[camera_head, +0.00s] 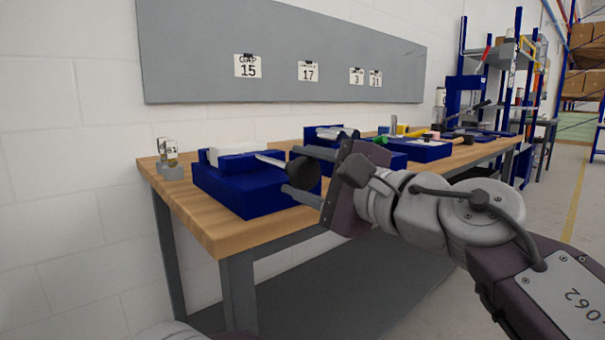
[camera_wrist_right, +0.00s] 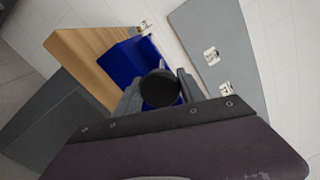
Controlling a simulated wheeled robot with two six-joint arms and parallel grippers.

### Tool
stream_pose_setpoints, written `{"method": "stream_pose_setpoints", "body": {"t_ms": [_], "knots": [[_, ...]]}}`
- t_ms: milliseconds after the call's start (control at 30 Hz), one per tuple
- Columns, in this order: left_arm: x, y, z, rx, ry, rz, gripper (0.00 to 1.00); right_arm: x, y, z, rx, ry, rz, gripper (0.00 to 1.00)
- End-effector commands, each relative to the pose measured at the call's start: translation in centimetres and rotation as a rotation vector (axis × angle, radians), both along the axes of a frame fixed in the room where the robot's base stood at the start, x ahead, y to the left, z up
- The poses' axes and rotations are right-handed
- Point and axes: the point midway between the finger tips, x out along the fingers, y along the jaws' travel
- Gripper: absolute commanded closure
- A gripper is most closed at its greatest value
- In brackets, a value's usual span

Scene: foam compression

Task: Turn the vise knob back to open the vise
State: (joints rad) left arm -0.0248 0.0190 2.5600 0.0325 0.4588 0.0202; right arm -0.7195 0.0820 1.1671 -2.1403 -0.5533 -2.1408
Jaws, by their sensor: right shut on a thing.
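The blue vise (camera_head: 238,185) stands on the left end of the wooden workbench, with a white block (camera_head: 232,149) in it. A rod runs from the vise to a round black knob (camera_head: 304,177) at its right. My right gripper (camera_head: 294,172) comes in from the right and is shut on the knob, one finger above and one below it. In the right wrist view the knob (camera_wrist_right: 160,88) sits between the two fingers, with the blue vise (camera_wrist_right: 133,62) behind it. The knob hides part of the rod. My left gripper is not in view.
The wooden workbench (camera_head: 215,236) runs away to the right with other blue fixtures (camera_head: 420,150) and tools. A small grey stand with a numbered tag (camera_head: 170,160) is at the left corner. A grey board (camera_head: 205,60) hangs behind.

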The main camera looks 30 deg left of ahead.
Motion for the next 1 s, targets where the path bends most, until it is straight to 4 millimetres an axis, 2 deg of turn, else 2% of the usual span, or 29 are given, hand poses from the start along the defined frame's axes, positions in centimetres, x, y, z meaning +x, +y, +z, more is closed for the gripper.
{"method": "stream_pose_setpoints", "body": {"t_ms": [267, 300, 367, 633, 733, 1000], "knots": [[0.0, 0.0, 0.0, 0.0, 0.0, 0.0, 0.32, 0.0, 0.1, -0.2, -0.003, 0.002, 0.001, 0.94], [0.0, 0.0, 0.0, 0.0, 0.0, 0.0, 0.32, 0.0, 0.1, -0.2, -0.003, 0.002, 0.001, 0.48], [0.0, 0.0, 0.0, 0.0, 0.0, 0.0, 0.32, 0.0, 0.0, -0.1, -0.003, 0.002, 0.001, 0.32], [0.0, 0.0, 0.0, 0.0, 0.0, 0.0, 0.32, 0.0, 0.0, 0.0, 0.0, 0.001, 0.0, 0.32], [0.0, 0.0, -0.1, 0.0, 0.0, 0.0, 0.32, -0.2, -0.6, -0.1, -0.001, 0.001, -0.001, 0.32], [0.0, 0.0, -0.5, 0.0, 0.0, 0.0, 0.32, -2.4, -6.0, 0.0, 0.001, 0.001, -0.004, 0.32]]}}
